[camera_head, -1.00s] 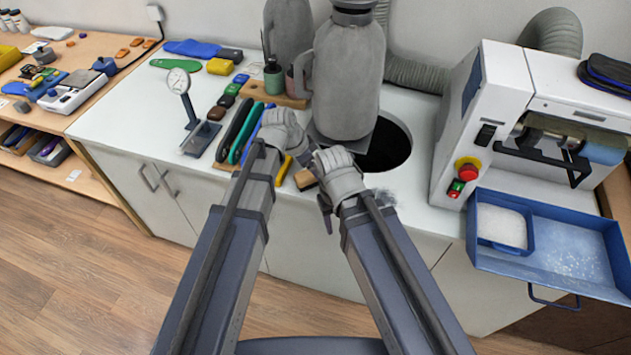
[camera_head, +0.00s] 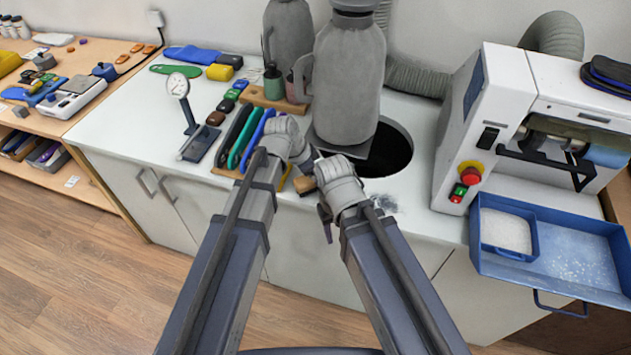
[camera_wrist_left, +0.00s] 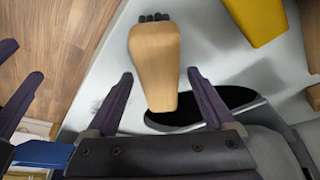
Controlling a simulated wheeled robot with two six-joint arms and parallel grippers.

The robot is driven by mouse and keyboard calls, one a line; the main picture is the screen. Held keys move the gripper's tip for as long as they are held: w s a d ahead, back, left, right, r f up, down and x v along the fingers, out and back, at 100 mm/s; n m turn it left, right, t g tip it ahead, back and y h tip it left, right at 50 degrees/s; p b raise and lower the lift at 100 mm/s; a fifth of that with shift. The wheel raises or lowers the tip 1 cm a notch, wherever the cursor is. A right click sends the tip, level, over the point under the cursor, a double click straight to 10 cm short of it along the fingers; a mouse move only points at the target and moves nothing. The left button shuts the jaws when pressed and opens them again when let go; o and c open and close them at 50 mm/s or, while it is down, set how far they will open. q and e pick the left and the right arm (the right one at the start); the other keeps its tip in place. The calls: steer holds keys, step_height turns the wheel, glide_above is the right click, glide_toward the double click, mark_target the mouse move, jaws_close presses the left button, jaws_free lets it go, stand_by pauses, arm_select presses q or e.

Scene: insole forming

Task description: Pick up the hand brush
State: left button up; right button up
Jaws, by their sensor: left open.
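The hand brush, with a tan wooden body and black bristles, lies on the white worktop. In the left wrist view the hand brush (camera_wrist_left: 154,62) reaches between the fingers of my left gripper (camera_wrist_left: 160,76), with a gap on each side. In the head view only part of its wood (camera_head: 304,184) shows between my two wrists. My left gripper (camera_head: 303,160) is open and empty, above the brush. My right gripper (camera_head: 322,188) is close beside it on the right, its fingers apart and nothing seen between them. Two purple fingers at the wrist view's left edge seem to be its own.
Grey canisters (camera_head: 347,80) stand just behind, by a dark round hole (camera_head: 388,150) in the worktop. Coloured tools (camera_head: 240,135) lie on a board to the left, near a dial gauge (camera_head: 178,86). A white machine (camera_head: 487,110) with a blue tray (camera_head: 560,290) stands right.

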arm_select(q)
jaws_close()
stand_by(0.7)
